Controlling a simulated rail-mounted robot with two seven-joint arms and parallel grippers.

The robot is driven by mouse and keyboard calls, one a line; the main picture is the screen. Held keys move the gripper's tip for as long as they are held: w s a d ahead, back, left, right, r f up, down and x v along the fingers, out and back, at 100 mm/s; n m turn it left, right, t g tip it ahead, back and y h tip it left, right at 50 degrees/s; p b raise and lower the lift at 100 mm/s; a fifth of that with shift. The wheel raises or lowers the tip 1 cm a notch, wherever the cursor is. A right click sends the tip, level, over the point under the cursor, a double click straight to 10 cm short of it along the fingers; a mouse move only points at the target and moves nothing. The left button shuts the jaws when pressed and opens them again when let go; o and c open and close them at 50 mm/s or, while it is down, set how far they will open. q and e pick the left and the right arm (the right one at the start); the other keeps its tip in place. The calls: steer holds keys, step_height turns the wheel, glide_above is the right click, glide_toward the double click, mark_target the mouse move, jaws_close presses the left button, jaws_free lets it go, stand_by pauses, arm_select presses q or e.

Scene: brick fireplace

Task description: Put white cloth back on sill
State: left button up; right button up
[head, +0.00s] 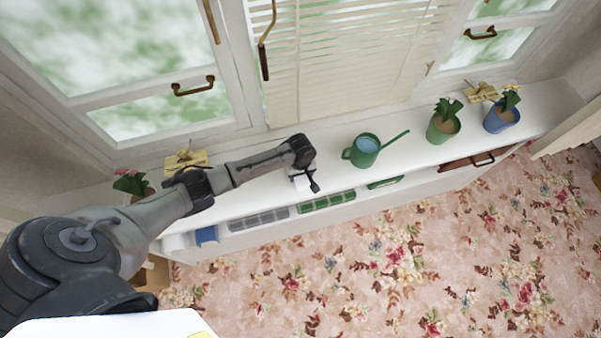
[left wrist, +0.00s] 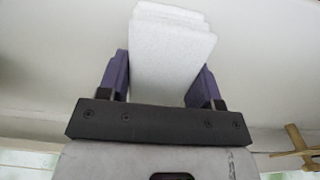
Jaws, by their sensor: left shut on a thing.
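The white cloth (left wrist: 172,55) is a folded, pale, thick stack in the left wrist view. My left gripper (head: 304,182) is shut on it, with a purple finger on each side of the cloth. In the head view the gripper hangs over the front part of the white sill (head: 410,154), left of the green watering can. A small white piece of cloth shows at the gripper there, mostly hidden by it. I cannot tell whether the cloth touches the sill. My right gripper is not in view.
A pink-flowered plant (head: 132,183) is at the left. Windows with handles rise behind. Flowered carpet (head: 400,260) lies in front.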

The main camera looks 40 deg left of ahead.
arm_select(q)
steer(key=shift+f, duration=0.2)
steer(key=o, duration=0.8)
step_height(320, 180, up, 12)
steer(key=p, duration=0.2)
steer(key=s+d+f+m+t+h, duration=0.1)
steer(key=s+d+m, duration=0.35)
steer(key=s, duration=0.25)
steer(key=s+d+m+t, duration=0.1)
steer(key=s+d+m, duration=0.3)
steer(key=s+d, duration=0.3)
steer(key=s+a+r+m, duration=0.1)
steer(key=s+r, duration=0.1)
steer(key=s, duration=0.2)
steer(key=s+a+r+m+t, duration=0.1)
steer(key=s+r+m, duration=0.1)
steer(key=s, duration=0.2)
steer(key=s+a+r+m, duration=0.1)
steer(key=s+r+m, duration=0.1)
steer(key=s, duration=0.3)
steer(key=shift+r+t+y, duration=0.3)
steer(key=shift+r+y, duration=0.05)
steer(key=shift+y, duration=0.05)
